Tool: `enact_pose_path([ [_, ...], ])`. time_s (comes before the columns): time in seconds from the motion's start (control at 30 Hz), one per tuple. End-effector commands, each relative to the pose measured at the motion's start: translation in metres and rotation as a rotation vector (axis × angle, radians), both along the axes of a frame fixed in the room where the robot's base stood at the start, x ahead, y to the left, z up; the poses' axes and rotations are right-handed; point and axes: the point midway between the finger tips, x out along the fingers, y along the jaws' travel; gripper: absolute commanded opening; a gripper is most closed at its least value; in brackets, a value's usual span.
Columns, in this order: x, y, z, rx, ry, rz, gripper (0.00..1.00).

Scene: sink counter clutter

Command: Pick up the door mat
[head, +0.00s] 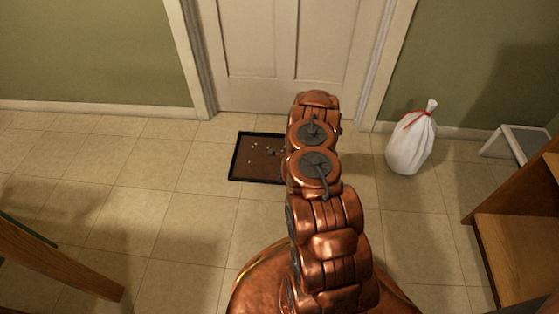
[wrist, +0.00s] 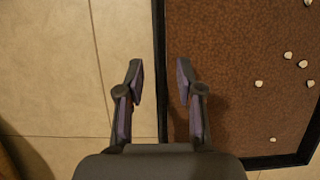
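The door mat (head: 250,159) lies flat on the tiled floor in front of the white door. It is brown with a black border and has several small pale pebble-like bits on it. My arm hides its right part in the head view. In the wrist view the mat (wrist: 225,65) fills the right half, with its black left edge running between my fingers. My gripper (wrist: 158,82) is open and empty above that edge, the left finger over tile and the right finger over the mat. The height above the mat is hard to tell. My arm hides the gripper in the head view.
A white bag with a red tie (head: 411,140) stands right of the door (head: 283,45). A wooden shelf unit (head: 520,235) is at the right edge, and a wooden piece (head: 60,262) is at lower left. The tile floor left of the mat is clear.

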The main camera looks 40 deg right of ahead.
Motion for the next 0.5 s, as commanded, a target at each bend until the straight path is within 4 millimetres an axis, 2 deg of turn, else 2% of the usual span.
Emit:
enact_pose_path([
  [0.3,0.009,0.019,-0.039,0.000,0.002,0.001,0.36],
  [0.5,0.010,0.020,-0.039,0.001,0.001,0.000,0.36],
])
